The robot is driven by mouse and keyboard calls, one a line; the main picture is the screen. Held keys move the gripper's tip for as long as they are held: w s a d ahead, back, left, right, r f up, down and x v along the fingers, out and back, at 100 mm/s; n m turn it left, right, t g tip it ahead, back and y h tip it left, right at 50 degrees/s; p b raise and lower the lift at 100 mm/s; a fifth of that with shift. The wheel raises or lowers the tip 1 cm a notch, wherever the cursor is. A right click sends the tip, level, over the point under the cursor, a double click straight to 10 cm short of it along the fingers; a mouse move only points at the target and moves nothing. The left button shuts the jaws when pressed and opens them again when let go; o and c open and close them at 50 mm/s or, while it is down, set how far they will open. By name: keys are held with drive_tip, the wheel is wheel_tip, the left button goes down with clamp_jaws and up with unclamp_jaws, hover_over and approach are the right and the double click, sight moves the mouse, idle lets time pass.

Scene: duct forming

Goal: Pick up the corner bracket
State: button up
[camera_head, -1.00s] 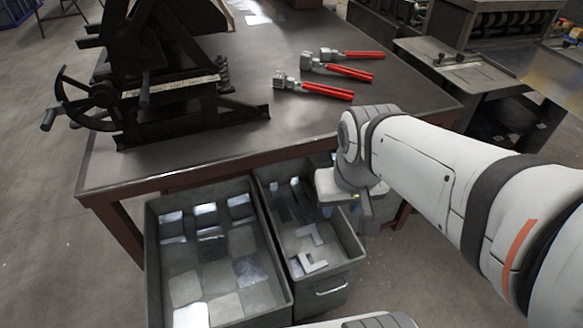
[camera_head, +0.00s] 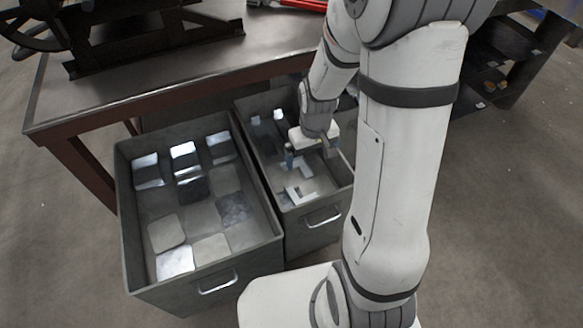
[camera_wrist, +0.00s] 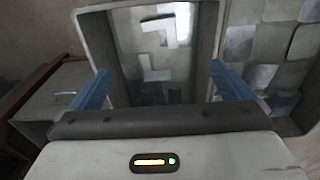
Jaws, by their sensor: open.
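Pale L-shaped corner brackets (camera_head: 298,193) lie on the floor of the narrower grey bin. In the wrist view one bracket (camera_wrist: 156,73) shows between the blue fingers, and a second, brighter bracket (camera_wrist: 180,28) lies beyond it. My gripper (camera_head: 308,158) is over this bin, pointing down, with its fingers apart and nothing between them. In the wrist view my gripper (camera_wrist: 160,72) spans much of the bin's width. The gripper and arm hide part of the bin in the head view.
The narrow bin's wall (camera_head: 318,222) stands around the brackets. A wider grey bin (camera_head: 205,285) with several flat metal plates stands beside it on the left. The workbench edge (camera_head: 170,103) is just behind the bins. Open floor lies at the front left.

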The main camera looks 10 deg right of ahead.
drive_tip(key=n+b, duration=0.1)
drive_tip(key=b, duration=0.4)
approach(307, 197)
drive_tip(key=shift+s+a+f+g, duration=0.2)
drive_tip(key=shift+s+f+g, duration=0.3)
drive_tip(key=shift+f, duration=0.4)
wheel_tip(307, 197, down, 5)
drive_tip(key=shift+f+b, duration=0.2)
drive_tip(key=shift+b, duration=0.5)
drive_tip(key=shift+r, duration=0.1)
drive_tip(key=c, duration=0.9)
